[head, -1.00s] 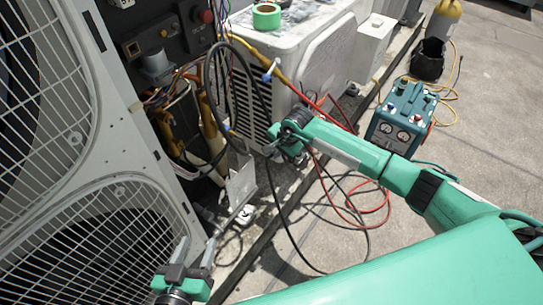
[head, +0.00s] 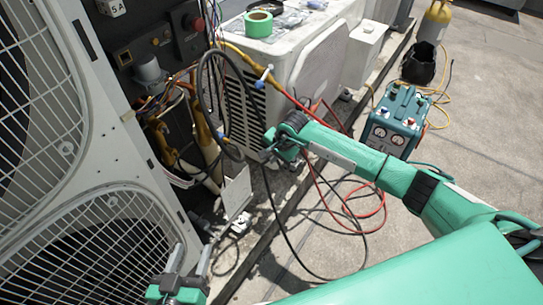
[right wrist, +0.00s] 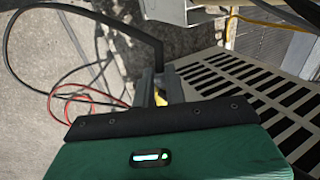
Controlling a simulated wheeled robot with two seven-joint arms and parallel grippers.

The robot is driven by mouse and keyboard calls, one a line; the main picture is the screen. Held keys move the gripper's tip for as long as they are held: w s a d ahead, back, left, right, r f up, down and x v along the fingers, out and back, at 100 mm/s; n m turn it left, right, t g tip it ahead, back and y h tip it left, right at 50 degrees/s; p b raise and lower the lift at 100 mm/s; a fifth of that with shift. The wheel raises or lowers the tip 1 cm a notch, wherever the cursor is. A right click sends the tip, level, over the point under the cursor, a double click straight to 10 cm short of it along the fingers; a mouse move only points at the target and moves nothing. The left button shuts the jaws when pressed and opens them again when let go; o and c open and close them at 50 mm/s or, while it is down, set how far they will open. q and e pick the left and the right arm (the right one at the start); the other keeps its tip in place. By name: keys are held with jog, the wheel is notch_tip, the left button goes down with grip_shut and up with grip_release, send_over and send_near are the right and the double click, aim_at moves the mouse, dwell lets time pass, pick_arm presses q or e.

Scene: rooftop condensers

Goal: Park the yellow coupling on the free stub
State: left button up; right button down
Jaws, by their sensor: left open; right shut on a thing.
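My right gripper (head: 272,148) is beside the front corner of the white condenser, at the end of the green arm. In the right wrist view its jaws (right wrist: 158,92) are shut around a small yellow piece (right wrist: 161,98), mostly hidden, with a black hose (right wrist: 130,33) running from it; this looks like the yellow coupling. In the head view the coupling is hidden by the gripper. My left gripper (head: 188,262) is open and empty, low in front of the grilled unit. Copper pipes (head: 207,135) stand in the open bay; I cannot tell which stub is free.
The white condenser (head: 300,50) carries green tape (head: 258,22). A blue-handled valve (head: 264,76) with a red hose sticks out near its grille. A pale plate (head: 236,192) stands below the pipes. A teal gauge machine (head: 395,118) stands on the open floor at right.

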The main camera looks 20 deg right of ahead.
jog(key=shift+d, duration=0.1)
dwell(0.7)
jog(key=shift+w+d+b, duration=0.9)
jog(key=shift+d+b, duration=0.15)
dwell(1.5)
jog(key=c, duration=1.4)
grip_release()
jog(key=shift+o, duration=0.2)
jog(key=s+a+p, duration=0.2)
jog(key=s+a, duration=0.2)
jog(key=a, duration=0.2)
jog(key=shift+s, duration=0.35)
jog(key=shift+f, duration=0.1)
